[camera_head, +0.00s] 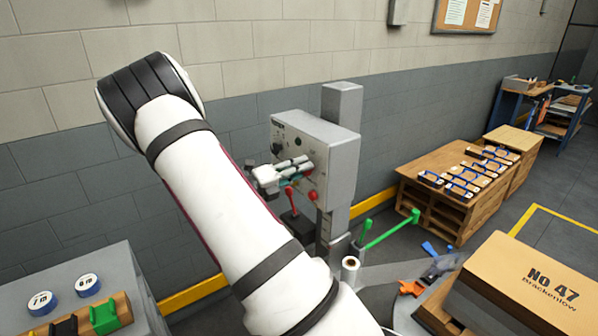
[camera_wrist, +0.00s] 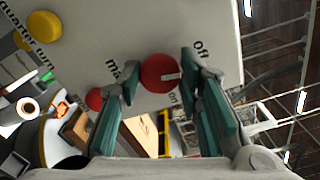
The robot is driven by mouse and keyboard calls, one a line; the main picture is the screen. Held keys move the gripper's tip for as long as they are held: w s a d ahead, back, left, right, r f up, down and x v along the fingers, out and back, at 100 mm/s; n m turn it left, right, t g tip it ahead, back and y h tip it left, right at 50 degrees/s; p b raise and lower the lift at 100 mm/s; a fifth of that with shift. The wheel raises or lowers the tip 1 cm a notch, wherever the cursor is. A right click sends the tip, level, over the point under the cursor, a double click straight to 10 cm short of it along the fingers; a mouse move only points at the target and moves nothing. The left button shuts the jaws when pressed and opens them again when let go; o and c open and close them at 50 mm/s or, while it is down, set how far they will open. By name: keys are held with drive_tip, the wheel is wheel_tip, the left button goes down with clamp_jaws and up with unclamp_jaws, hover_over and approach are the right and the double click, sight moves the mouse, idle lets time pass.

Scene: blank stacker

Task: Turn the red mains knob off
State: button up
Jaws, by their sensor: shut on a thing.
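The red mains knob (camera_wrist: 160,73) is on the grey panel face in the wrist view, with a white pointer mark directed to the right. The word "off" is printed to its upper right and "on" just below it, and the pointer lies between the two words. My gripper (camera_wrist: 162,78) is shut on the knob, one teal-padded finger on each side. In the head view my gripper (camera_head: 287,172) is at the front of the grey control box (camera_head: 338,142); its fingers hide the knob there.
A red round part (camera_wrist: 95,99) and a yellow round knob (camera_wrist: 43,26) are near the gripper on the panel. A green-handled lever (camera_head: 390,231), a white roll (camera_head: 349,271) and a cardboard box (camera_head: 535,285) are below and right. A pallet (camera_head: 432,205) stands by the wall.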

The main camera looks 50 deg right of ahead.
drive_tip(key=shift+n, duration=1)
drive_tip(key=o, duration=1.2)
drive_tip(key=shift+c, duration=0.2)
drive_tip(key=v, duration=1.2)
